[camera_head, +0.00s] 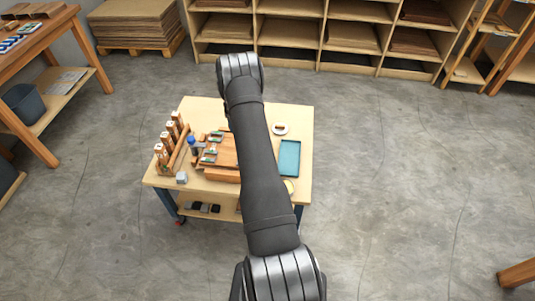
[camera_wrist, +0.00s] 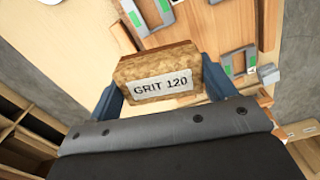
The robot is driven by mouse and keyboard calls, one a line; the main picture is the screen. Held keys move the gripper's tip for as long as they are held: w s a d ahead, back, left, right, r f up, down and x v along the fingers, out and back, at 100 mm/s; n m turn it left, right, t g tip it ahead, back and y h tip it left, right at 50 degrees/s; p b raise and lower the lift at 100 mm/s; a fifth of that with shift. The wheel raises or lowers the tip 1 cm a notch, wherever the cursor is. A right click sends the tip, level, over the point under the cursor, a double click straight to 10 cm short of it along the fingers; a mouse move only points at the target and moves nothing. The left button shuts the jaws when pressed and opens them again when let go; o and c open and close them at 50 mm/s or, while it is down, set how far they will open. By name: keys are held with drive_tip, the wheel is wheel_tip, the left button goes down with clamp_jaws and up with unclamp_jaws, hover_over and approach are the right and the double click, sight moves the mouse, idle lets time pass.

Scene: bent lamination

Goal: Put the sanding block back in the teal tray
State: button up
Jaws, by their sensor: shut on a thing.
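The sanding block (camera_wrist: 155,66) is a tan, cork-like block with a white "GRIT 120" label. My gripper (camera_wrist: 163,90) has its two blue fingers closed on the block's left and right sides in the wrist view. In the head view my arm hides the gripper and the block. The teal tray (camera_head: 290,158) lies flat on the right part of the workbench, just right of my arm, and its visible part looks empty. The tray does not show in the wrist view.
The workbench (camera_head: 205,107) holds a wooden form with clamps (camera_head: 218,152) left of my arm. A blue-capped bottle (camera_head: 192,144), a rack of clamps (camera_head: 170,142) and a small grey block (camera_head: 181,177) stand farther left. A white dish (camera_head: 280,129) lies behind the tray.

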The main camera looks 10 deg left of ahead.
drive_tip(key=s+d+r+m, duration=0.4)
drive_tip(key=s+d+m, duration=0.3)
drive_tip(key=d, duration=0.5)
drive_tip(key=s+d+r+m, duration=0.3)
drive_tip(key=s+d+m, duration=0.2)
drive_tip(key=s+d, duration=0.65)
drive_tip(key=w+d+f+n, duration=0.7)
drive_tip(key=d+f+n, duration=0.3)
drive_tip(key=n, duration=0.4)
hover_over(287, 162)
drive_tip(key=f, duration=0.7)
drive_tip(key=shift+s+f, duration=0.2)
drive_tip(key=shift+f, duration=2.2)
drive_tip(key=shift+f, duration=0.15)
drive_tip(key=o, duration=1)
